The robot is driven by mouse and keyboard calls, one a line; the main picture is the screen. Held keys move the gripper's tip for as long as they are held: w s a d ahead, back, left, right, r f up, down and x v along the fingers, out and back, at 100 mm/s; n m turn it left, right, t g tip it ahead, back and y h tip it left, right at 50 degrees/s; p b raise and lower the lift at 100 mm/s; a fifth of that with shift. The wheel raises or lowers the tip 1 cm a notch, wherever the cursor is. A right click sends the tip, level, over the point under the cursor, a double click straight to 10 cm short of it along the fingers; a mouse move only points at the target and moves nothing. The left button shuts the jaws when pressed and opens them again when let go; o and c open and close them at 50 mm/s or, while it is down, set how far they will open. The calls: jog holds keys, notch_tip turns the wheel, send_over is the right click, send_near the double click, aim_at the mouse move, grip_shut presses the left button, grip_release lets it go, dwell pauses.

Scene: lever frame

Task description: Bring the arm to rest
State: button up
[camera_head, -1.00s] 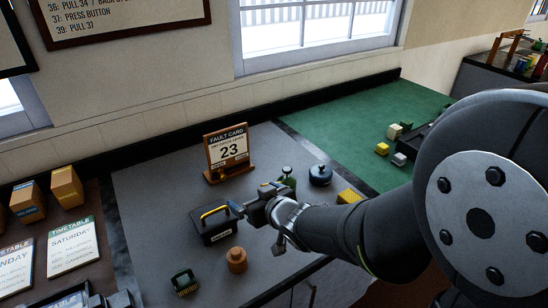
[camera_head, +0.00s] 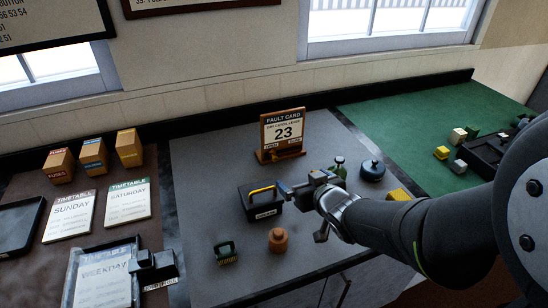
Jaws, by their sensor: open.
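My gripper (camera_head: 287,189) is at the end of my arm, which reaches in from the right over the grey worktop (camera_head: 210,180). Its jaws are open and point left, close to the yellow handle of a black box (camera_head: 262,209). I cannot tell whether the jaws touch the handle. My forearm covers part of the worktop's right side.
A dark round pot (camera_head: 372,171), a green bottle (camera_head: 339,167) and a yellow block (camera_head: 399,194) are near my arm. Timetables (camera_head: 128,202) and boxes (camera_head: 129,148) stand left. Small blocks sit on the green mat (camera_head: 420,120).

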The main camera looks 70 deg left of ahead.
jog(key=shift+d, duration=0.1)
jog(key=v, duration=0.9)
jog(key=shift+d+r, duration=0.25)
jog(key=shift+d, duration=0.1)
jog(key=shift+a, duration=0.1)
jog(key=x, duration=0.8)
jog(key=shift+a+f, duration=0.2)
jog(key=shift+a, duration=0.05)
dwell(0.6)
jog(key=shift+v, duration=4.45)
jog(key=s+a+f+h, duration=0.1)
jog(key=s+a+f, duration=0.6)
jog(key=s+a, duration=0.25)
jog(key=d, duration=0.2)
jog(key=w+d, duration=0.1)
jog(key=d, duration=0.2)
jog(key=shift+d, duration=0.3)
